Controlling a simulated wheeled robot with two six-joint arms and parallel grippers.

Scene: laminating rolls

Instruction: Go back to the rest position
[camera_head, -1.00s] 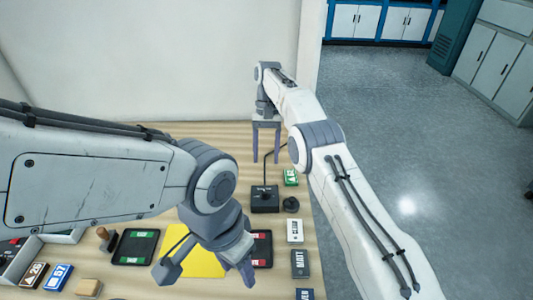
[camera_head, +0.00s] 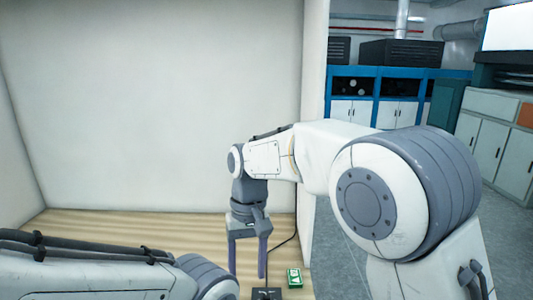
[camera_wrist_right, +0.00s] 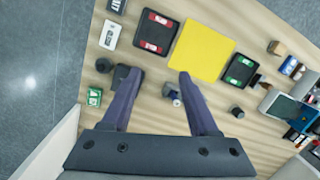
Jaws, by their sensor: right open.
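My right gripper (camera_head: 248,274) hangs pointing down over the wooden table (camera_head: 150,228) in the head view, its two fingers apart. In the right wrist view the same gripper (camera_wrist_right: 161,76) is open with nothing between its fingertips. A small dark item (camera_wrist_right: 173,94) shows on the table behind them, beside the right-hand finger. My left arm shows only in part at the bottom left of the head view; its gripper is out of frame.
A green box (camera_head: 294,277) and a black device with a cable (camera_head: 266,293) lie near my right gripper. The wrist view shows a yellow sheet (camera_wrist_right: 205,48), a red-marked pad (camera_wrist_right: 156,32) and a green-marked pad (camera_wrist_right: 240,70). Pale walls (camera_head: 160,100) enclose the table.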

